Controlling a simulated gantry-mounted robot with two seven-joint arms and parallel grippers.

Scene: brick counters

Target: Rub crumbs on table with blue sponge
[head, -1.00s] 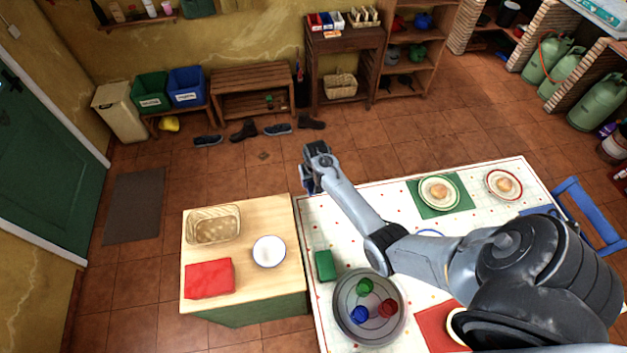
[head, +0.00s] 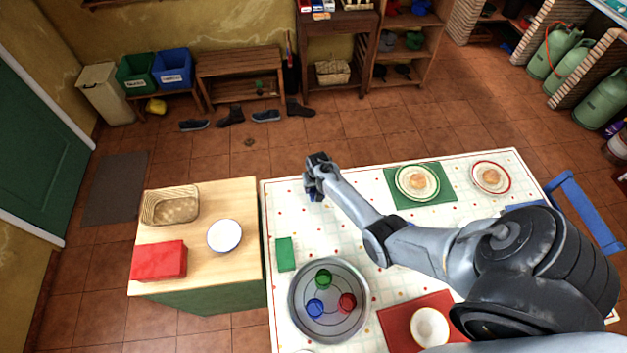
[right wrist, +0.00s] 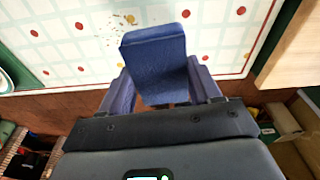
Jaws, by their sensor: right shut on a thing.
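My right gripper (head: 315,192) is shut on the blue sponge (right wrist: 155,62), which sticks out between the fingers in the right wrist view. In the head view the gripper is over the far left part of the table (head: 345,180), near its back edge, and mostly hides the sponge. Small crumbs (right wrist: 124,19) lie on the white patterned cloth just beyond the sponge's upper left edge in the right wrist view. I cannot tell whether the sponge touches the table. My left gripper is not in view.
A round metal tub (head: 296,316) with coloured cups stands near the table's left side, beside a green block (head: 286,254). Plates with food stand at the back right. A wooden counter (head: 200,268) with a basket, bowl and red box adjoins on the left.

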